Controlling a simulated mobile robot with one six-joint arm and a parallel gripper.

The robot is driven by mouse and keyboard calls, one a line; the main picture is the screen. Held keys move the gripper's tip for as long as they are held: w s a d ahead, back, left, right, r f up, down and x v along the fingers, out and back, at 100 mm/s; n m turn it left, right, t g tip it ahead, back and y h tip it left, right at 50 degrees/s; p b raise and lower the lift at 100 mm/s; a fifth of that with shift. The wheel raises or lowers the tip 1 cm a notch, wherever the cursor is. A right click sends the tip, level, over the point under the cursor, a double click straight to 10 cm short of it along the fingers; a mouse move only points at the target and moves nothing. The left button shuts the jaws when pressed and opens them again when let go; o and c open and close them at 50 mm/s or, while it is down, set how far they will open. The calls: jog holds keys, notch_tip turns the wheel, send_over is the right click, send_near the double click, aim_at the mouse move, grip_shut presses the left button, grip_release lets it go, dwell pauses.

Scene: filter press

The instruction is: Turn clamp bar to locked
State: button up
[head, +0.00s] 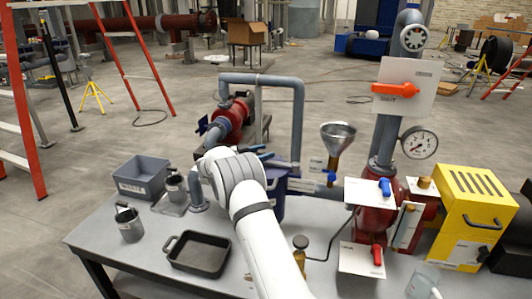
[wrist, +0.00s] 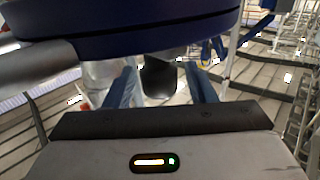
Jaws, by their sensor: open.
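My gripper (wrist: 161,86) is open in the wrist view, with a blue finger on each side. A dark rounded piece (wrist: 158,78) shows between the fingers; I cannot tell whether it touches them or is the clamp bar. A dark blue round body (wrist: 130,22) fills the top of the wrist view, with a grey rod or pipe (wrist: 38,73) at its left. In the head view, my gripper (head: 262,153) is by the blue vessel (head: 276,187), partly hidden behind my white arm. I cannot make out the clamp bar or its position there.
A grey pipe arch (head: 262,79) stands behind the vessel. A funnel (head: 338,134), a red valve column (head: 376,215) and a yellow box (head: 478,205) stand to the right. A black tray (head: 198,253), a metal cup (head: 129,224) and a grey bin (head: 143,178) are on the left.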

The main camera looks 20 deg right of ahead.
jog(key=s+a, duration=0.1)
jog(key=a, duration=0.6)
jog(key=shift+s+a+b, duration=0.15)
jog(key=shift+a+b, duration=0.2)
